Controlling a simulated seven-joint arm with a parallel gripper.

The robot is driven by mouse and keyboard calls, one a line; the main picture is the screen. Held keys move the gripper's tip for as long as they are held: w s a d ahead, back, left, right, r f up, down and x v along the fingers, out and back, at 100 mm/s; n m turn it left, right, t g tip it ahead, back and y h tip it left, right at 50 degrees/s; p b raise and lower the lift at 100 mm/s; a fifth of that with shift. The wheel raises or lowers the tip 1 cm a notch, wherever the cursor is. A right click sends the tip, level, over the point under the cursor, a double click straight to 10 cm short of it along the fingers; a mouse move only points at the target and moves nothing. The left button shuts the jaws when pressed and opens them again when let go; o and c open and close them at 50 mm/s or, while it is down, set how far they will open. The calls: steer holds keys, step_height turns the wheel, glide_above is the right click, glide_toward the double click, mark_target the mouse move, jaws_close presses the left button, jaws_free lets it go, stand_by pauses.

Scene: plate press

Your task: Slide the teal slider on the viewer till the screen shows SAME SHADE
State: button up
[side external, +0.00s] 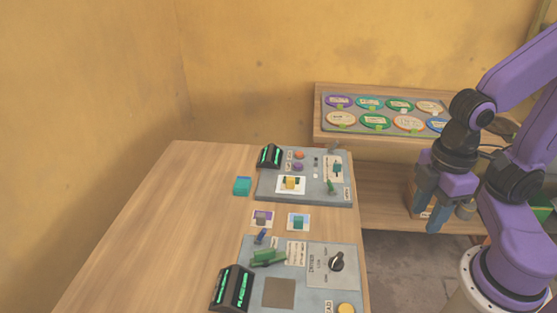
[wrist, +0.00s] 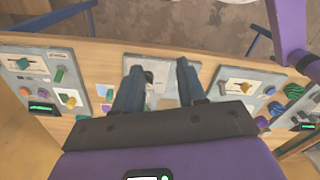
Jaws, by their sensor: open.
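A teal slider (side external: 337,168) sits on a pale card on the far grey panel (side external: 262,191), probably the viewer; its label is too small to read. In the wrist view a similar teal slider (wrist: 23,64) shows on the left panel. The far panel's dark screen (side external: 270,156) has green text I cannot read. A yellow block (side external: 291,182) lies on a white card on this panel. My gripper (side external: 427,212) is open and empty, right of the table and apart from the slider. In the wrist view its fingers (wrist: 160,72) are spread over the middle panel.
A near panel has a green lever (side external: 268,257), a black knob (side external: 336,262) and a lit screen (side external: 232,289). Oval plates fill a tray (side external: 325,118) on the back shelf. The table's left side (side external: 150,230) is clear.

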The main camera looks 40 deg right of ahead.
stand_by(0.5)
steer(key=o, duration=0.9)
steer(key=shift+w+a+m, duration=0.15)
steer(key=shift+w+m, duration=0.05)
steer(key=shift+m, duration=0.1)
steer(key=shift+o, duration=1.1)
steer(key=w+m, duration=0.1)
steer(key=m, duration=0.1)
steer(key=w+a+r+m, duration=0.1)
steer(key=w+m, duration=0.3)
steer(key=shift+a+r+m+g+y, duration=0.2)
steer(key=shift+a+m+g+y, duration=0.1)
steer(key=shift+g+y, duration=0.1)
steer(key=w+d+r+m+y, duration=0.1)
steer(key=w+m+y, duration=0.1)
steer(key=w+m, duration=0.5)
steer(key=w+d+r+m+y, duration=0.1)
steer(key=w+d+r+m, duration=0.1)
steer(key=w+m, duration=0.55)
steer(key=w+d+r+m+t+y, duration=0.15)
steer(key=w+d+m+t, duration=0.45)
steer(key=w+d+m, duration=1.15)
steer(key=w+a+f, duration=0.1)
steer(key=w+f, duration=0.2)
steer(key=f, duration=0.3)
steer(key=shift+a+f, duration=0.35)
